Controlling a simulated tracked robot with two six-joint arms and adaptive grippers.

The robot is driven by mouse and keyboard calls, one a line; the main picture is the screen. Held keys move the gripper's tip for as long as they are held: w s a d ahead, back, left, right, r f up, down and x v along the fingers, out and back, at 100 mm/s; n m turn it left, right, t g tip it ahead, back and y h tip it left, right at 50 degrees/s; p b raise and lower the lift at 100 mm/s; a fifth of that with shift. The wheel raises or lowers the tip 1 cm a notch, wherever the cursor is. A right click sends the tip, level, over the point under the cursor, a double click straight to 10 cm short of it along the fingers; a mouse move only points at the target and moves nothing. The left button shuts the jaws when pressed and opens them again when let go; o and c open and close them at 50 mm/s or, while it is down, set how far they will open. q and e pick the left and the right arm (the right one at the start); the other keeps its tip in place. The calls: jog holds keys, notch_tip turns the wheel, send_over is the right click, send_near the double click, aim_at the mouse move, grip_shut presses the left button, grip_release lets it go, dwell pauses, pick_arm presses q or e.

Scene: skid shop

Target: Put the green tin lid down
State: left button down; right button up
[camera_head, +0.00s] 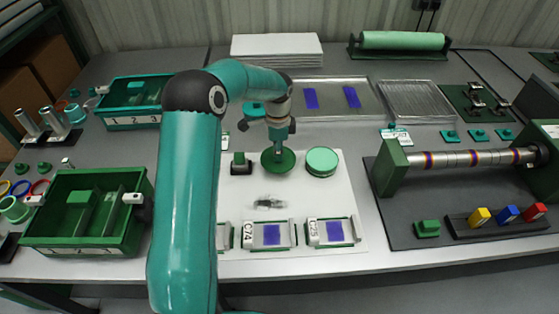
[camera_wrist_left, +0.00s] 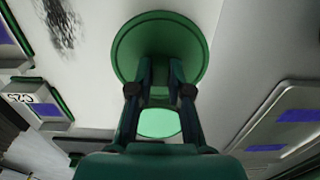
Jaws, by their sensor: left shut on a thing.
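The green tin lid (camera_head: 270,163) is a dark green round disc over the white mat (camera_head: 345,200). My left gripper (camera_head: 279,148) is shut on it from above. In the left wrist view the lid (camera_wrist_left: 160,35) fills the top centre, with the gripper's fingers (camera_wrist_left: 160,88) at its near edge. Whether the lid touches the mat cannot be told. A round tin (camera_head: 322,161) with a lighter green top stands just right of it. The right gripper is not in view.
Two labelled holders with blue panels, C74 (camera_head: 268,235) and C25 (camera_head: 332,232), lie along the mat's front. A small dark green block (camera_head: 240,165) stands left of the lid. A compartmented green bin (camera_head: 85,243) is at left. The mat's right side is bare.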

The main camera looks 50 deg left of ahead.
pick_arm(q)
jog(key=shift+f, duration=1.85)
jog(key=c, duration=1.1)
grip_release()
jog(key=shift+f, duration=0.1)
notch_tip(320, 180, up, 12)
jog(key=shift+r, duration=0.15)
